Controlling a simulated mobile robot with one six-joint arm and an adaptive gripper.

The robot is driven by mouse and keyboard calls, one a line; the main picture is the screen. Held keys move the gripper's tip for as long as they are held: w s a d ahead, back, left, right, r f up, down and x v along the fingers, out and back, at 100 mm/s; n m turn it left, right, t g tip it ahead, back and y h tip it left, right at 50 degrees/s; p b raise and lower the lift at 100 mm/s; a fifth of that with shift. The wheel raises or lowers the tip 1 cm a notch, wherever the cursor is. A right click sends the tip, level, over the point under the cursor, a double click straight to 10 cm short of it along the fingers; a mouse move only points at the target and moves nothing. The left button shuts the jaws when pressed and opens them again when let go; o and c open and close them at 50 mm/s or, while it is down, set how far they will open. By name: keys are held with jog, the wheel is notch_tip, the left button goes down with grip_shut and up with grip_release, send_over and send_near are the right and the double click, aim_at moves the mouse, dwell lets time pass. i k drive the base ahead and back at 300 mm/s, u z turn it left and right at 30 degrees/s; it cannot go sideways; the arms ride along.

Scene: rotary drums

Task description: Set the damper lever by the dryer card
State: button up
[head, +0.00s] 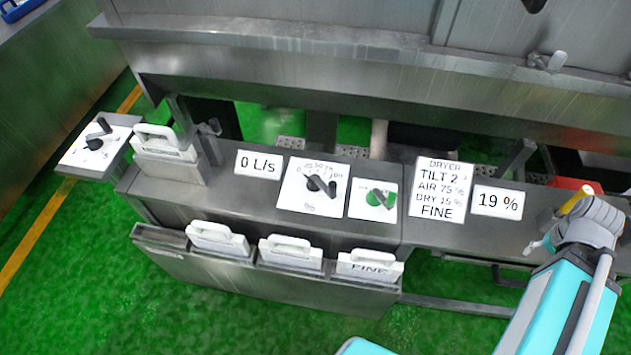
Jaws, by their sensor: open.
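The dryer card (442,190) stands on the grey bench right of centre. It reads DRYER, TILT 2, AIR 75 %, DRY 15 %, FINE. Left of it is a white dial plate (307,206) marked % with a numbered arc. Its black lever (322,185) sits over the plate; I cannot read its exact setting. Nothing labels this lever as the damper. My arm shows at the lower right, well away from this plate. I cannot make out my gripper's jaws.
Beside the % plate are a green-disc switch plate (372,198) and a 0 L/s display (258,163). A 19 % display (498,202) stands right of the card. A second dial plate (98,147) is far left. Handled white plates (290,254) fill the front rack. A yellow-tipped handle (576,203) is near my arm.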

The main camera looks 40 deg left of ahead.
aim_at(314, 183)
jog(key=u, duration=1.8)
